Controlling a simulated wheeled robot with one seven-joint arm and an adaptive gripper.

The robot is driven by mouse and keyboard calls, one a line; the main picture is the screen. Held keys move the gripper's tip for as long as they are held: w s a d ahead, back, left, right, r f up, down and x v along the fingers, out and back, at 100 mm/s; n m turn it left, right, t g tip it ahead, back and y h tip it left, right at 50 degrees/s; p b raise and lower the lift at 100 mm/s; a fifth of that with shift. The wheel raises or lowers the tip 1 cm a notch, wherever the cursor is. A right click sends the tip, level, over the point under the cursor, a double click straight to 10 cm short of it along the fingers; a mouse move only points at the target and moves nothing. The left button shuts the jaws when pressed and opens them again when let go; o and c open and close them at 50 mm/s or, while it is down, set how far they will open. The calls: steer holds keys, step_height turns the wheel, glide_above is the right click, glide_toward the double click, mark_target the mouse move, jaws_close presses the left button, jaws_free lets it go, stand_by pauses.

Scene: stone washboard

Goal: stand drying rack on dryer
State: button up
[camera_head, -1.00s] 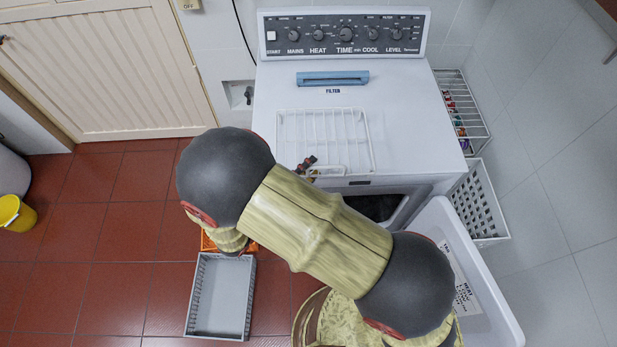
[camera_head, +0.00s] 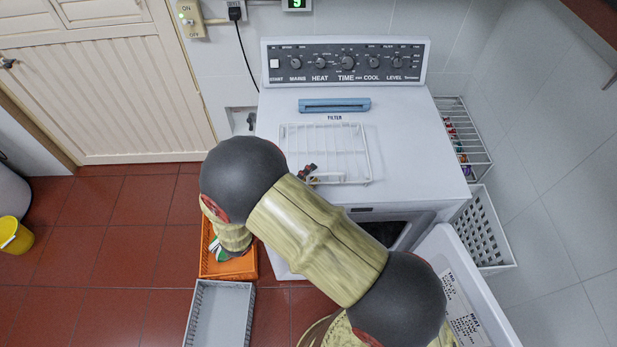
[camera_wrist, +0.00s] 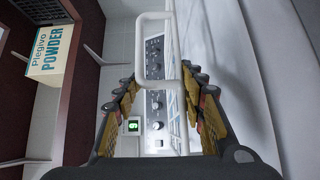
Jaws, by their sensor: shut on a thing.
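The white wire drying rack (camera_head: 337,150) is over the dryer's white top (camera_head: 410,150), its bars making a rectangular frame. In the wrist view its white wire loop (camera_wrist: 153,16) runs between my fingers. My gripper (camera_head: 310,176) is shut on the rack's near edge, by the front of the dryer top; it also shows in the wrist view (camera_wrist: 160,85). My arm hides part of the dryer's front. Whether the rack touches the top everywhere is hard to tell.
A blue filter handle (camera_head: 334,105) lies towards the back of the top, before the control panel (camera_head: 345,63). The dryer door (camera_head: 462,290) hangs open. A wire shelf (camera_head: 484,160) and white basket (camera_head: 483,225) stand at right, an orange crate (camera_head: 240,266) and grey crate (camera_head: 221,315) on the floor.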

steer(key=shift+f, duration=0.1)
steer(key=o, duration=1.5)
steer(key=shift+o, duration=0.6)
steer(key=v, duration=1.2)
